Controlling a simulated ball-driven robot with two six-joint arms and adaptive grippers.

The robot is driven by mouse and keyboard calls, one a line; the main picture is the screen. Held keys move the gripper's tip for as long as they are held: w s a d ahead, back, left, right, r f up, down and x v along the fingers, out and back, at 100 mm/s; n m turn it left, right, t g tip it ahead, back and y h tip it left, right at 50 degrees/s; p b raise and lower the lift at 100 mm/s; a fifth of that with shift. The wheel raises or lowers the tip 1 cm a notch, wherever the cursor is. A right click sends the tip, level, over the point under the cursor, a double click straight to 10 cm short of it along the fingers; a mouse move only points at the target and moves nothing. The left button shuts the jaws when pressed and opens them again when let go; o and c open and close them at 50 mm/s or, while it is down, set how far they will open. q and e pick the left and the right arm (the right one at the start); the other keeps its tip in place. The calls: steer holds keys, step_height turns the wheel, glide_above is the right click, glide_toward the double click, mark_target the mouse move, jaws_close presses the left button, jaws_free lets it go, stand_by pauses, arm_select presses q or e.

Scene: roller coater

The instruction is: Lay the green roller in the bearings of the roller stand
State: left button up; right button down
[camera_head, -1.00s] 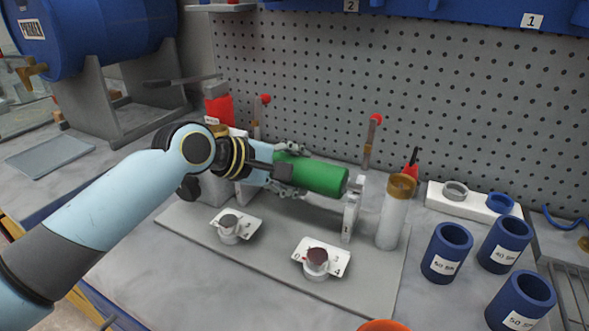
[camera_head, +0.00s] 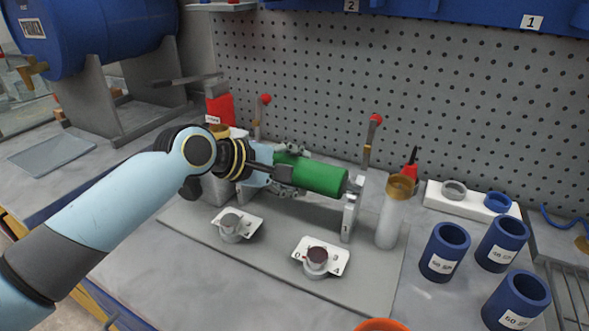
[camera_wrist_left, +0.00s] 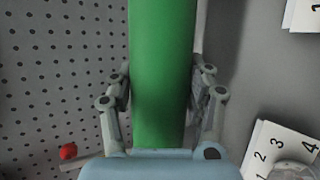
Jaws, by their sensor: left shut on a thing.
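The green roller (camera_head: 318,178) lies roughly level across the roller stand, in front of the pegboard. My left gripper (camera_head: 287,172) is shut around it, near its left part. In the left wrist view the roller (camera_wrist_left: 162,70) runs up between the two fingers of my gripper (camera_wrist_left: 162,95). The roller stand (camera_head: 350,215) shows its right upright, marked 1, just under the roller's right end. Its left upright is mostly hidden behind my gripper and wrist. I cannot tell whether the roller touches the bearings. My right gripper is not in view.
Two dials with number plates (camera_head: 236,228) (camera_head: 320,257) sit on the grey base plate. A white cylinder with a brass top (camera_head: 393,220) stands right of the stand. Red-knobbed levers (camera_head: 371,140) rise behind. Several blue sleeves (camera_head: 446,252) stand at right. An orange rim (camera_head: 382,325) shows at the front.

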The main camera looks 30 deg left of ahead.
arm_select(q)
steer(key=shift+f, duration=0.45)
stand_by(0.4)
steer(key=o, duration=1.2)
steer(key=shift+f, duration=0.1)
steer(key=shift+v, duration=6.05)
